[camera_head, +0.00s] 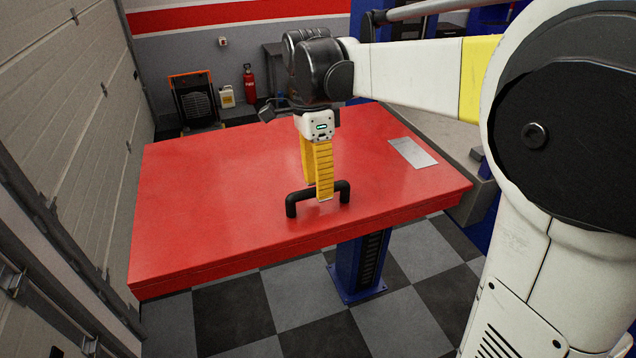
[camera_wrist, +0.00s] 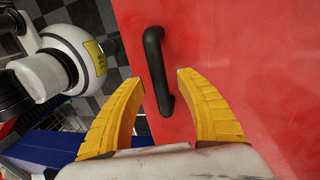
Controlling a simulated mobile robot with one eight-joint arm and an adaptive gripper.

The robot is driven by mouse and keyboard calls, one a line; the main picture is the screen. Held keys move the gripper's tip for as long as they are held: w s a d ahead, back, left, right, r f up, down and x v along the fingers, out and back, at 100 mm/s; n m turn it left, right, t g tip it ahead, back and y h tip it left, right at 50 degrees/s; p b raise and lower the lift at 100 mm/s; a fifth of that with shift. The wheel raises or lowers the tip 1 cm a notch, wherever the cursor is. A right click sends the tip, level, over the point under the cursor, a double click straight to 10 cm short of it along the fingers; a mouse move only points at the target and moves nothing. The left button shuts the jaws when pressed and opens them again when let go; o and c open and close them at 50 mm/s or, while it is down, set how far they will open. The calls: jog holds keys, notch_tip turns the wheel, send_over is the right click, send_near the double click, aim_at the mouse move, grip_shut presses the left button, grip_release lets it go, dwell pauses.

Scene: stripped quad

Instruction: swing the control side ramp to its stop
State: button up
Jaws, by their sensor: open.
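The ramp appears as a large flat red panel (camera_head: 210,195) with a black handle (camera_head: 290,204) near its front edge. The handle also shows in the wrist view (camera_wrist: 153,55), running between my fingertips. My gripper (camera_head: 322,196) has yellow fingers pointing down at the handle. In the wrist view my gripper (camera_wrist: 158,78) is open, one finger on each side of the bar. I cannot tell whether either finger touches it. In the head view the fingers hide part of the handle's middle.
A blue post (camera_head: 360,265) stands under the panel's front edge on the checkered floor (camera_head: 290,290). A grey plate (camera_head: 413,152) lies on the panel's right part. A shutter wall (camera_head: 75,110) runs close on the left. A heater (camera_head: 194,100) and red extinguisher (camera_head: 249,85) stand behind.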

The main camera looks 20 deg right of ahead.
jog(key=shift+s+f, duration=0.1)
jog(key=shift+f, duration=0.2)
grip_shut()
